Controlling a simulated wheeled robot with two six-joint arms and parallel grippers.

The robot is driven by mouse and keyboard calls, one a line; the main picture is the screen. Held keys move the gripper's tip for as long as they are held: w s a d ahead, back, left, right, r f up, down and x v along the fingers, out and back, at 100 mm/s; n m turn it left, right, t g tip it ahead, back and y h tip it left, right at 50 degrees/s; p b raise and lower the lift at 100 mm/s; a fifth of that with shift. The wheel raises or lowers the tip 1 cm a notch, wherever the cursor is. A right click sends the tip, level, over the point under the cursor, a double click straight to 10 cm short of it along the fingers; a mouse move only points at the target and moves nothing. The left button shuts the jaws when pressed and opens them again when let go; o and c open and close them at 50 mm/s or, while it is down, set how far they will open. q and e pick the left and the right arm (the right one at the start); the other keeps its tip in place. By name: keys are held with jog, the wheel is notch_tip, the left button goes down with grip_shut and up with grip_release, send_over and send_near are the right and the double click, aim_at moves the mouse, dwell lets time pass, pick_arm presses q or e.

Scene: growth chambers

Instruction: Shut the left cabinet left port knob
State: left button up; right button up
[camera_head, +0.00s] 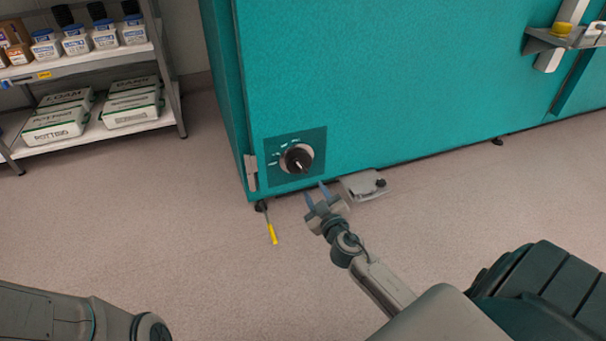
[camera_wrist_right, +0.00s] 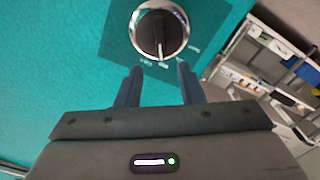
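The black port knob (camera_head: 297,159) has a silver ring and sits on a dark teal plate, low on the left of the teal cabinet (camera_head: 400,80). A white line marks the knob, and small white labels stand beside it on the plate. My right gripper (camera_head: 317,192) is open and empty, just below and in front of the knob, apart from it. In the right wrist view the knob (camera_wrist_right: 160,34) lies ahead of the two spread fingers (camera_wrist_right: 158,84), not between them. My left arm shows at the lower left; its gripper is out of view.
A shelf (camera_head: 80,64) with bottles and potting boxes (camera_head: 58,120) stands at the left. A yellow-handled tool (camera_head: 272,233) is on the floor by the cabinet's corner. A grey pedal-like part (camera_head: 362,184) juts from the cabinet's bottom edge. The floor in front is mostly clear.

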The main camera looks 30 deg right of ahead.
aim_at(302, 168)
jog(key=x, duration=1)
jog(key=shift+w, duration=0.25)
grip_shut()
